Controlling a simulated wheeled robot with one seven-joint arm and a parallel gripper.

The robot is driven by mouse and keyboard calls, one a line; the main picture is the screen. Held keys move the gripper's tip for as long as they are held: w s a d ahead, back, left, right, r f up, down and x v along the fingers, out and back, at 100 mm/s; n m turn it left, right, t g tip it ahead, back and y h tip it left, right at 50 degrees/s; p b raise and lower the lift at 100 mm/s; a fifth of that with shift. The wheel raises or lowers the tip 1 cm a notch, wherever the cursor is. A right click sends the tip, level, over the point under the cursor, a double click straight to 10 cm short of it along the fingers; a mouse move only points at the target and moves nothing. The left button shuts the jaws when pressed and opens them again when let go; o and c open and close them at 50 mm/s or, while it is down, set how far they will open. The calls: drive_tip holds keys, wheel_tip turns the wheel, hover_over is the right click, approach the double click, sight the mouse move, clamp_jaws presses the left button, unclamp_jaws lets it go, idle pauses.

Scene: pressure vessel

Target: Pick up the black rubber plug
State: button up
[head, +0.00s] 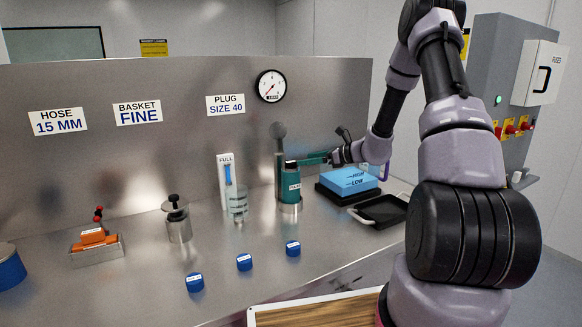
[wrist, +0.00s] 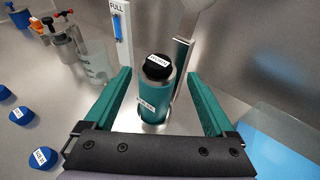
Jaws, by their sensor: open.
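The black rubber plug (wrist: 157,67) appears as a black top piece with a white label, sitting on an upright teal cylinder (wrist: 155,98) in the wrist view. The cylinder also shows in the head view (head: 290,188), standing in a metal holder (head: 290,208) on the steel bench. My gripper (wrist: 157,73) is open, with one teal finger on each side of the cylinder and plug, apart from them in the wrist view. In the head view my gripper (head: 293,163) is at the cylinder's top and largely hides the plug.
A metal post (head: 280,150) stands close behind the cylinder. A clear cup (head: 238,200) and level gauge (head: 225,180) are to its left. A blue block (head: 349,181) and black tray (head: 384,210) are to its right. Several blue caps (head: 244,262) lie in front.

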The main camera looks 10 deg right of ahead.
sight(293, 162)
drive_tip(key=x, duration=0.5)
drive_tip(key=shift+w+a+f, duration=0.15)
drive_tip(key=shift+a+f, duration=0.1)
drive_tip(key=shift+f, duration=0.05)
clamp_jaws()
